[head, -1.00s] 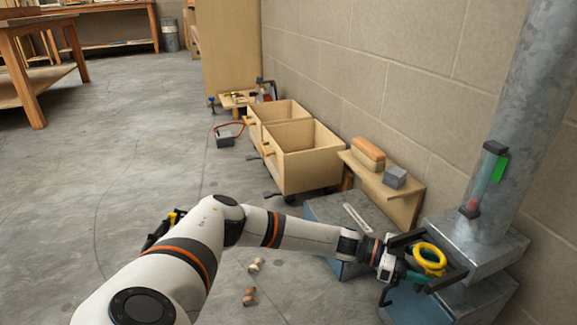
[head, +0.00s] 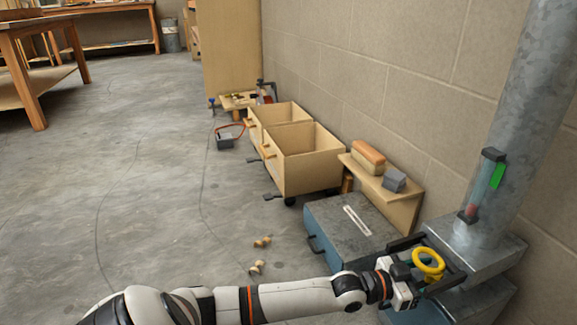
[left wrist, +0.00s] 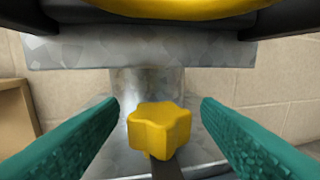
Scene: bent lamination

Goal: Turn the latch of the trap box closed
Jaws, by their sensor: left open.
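A grey metal box (head: 485,252) stands at the foot of the thick duct; I take it for the trap box. In the left wrist view a yellow star-shaped knob (left wrist: 160,130) on a dark bar, likely the latch, sits in front of grey metal. My left gripper (head: 424,281) is at the box's left side, open. In the left wrist view its teal fingers (left wrist: 160,102) stand apart on either side of the knob, with gaps visible. In the head view the knob cannot be made out. My right gripper is not in view.
A yellow ring (head: 429,263) shows above my left fingers. A blue-sided box with a slotted grey top (head: 325,218) stands left of the duct, beside a wooden shelf (head: 399,204). Wooden bins (head: 310,175) are behind. Small wooden pieces (head: 257,266) lie on open floor.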

